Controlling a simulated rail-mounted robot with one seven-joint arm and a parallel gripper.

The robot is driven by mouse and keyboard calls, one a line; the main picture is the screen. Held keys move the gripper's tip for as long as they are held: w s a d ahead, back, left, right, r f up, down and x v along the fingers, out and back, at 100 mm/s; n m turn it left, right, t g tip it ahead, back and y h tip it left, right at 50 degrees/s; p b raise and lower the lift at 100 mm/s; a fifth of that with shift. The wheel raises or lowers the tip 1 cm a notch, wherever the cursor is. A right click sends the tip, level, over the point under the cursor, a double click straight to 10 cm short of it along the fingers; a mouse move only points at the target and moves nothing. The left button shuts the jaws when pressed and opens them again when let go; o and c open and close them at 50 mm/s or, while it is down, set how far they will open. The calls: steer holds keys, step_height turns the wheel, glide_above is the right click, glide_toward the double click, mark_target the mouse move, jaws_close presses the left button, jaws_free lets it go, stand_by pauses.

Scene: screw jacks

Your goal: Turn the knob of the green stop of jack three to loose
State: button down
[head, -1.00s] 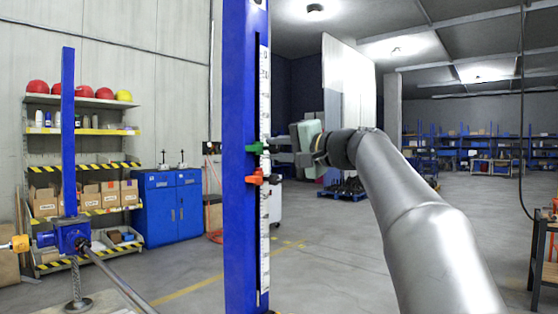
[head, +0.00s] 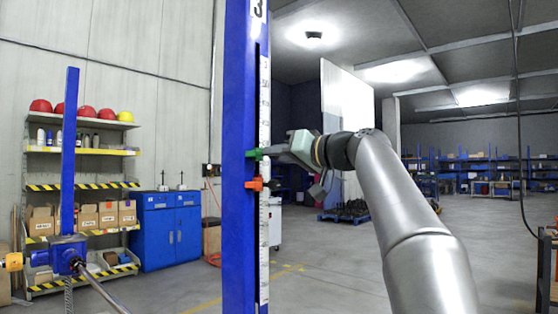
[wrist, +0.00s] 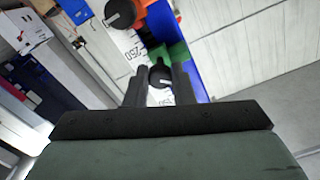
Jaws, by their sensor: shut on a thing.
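Jack three is the blue post (head: 235,120) with a "3" plate at its top and a white scale down its side. The green stop (head: 253,153) sits on it, just above the orange stop (head: 254,184). My gripper (head: 275,151) reaches in from the right at the green stop's height. In the wrist view, my gripper (wrist: 160,90) is shut on a black knob (wrist: 160,74) with a pale mark, beside the green stop (wrist: 179,53). A second black knob (wrist: 120,14) lies farther up, near the orange part. The knob's exact setting is unclear.
Another blue jack (head: 68,150) with a shaft stands at left. Behind are a shelf (head: 85,186) with boxes and helmets, and a blue cabinet (head: 170,235). A dark bench edge (head: 545,265) is at far right. The floor between is open.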

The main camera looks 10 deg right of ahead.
steer(key=shift+f+n, duration=0.1)
steer(key=shift+n, duration=0.5)
steer(key=c, duration=1.2)
jaws_free()
steer(key=shift+c, duration=0.2)
steer(key=shift+d, duration=0.1)
steer(key=b+v, duration=0.3)
steer(key=v, duration=1.4)
steer(key=shift+s+d, duration=0.1)
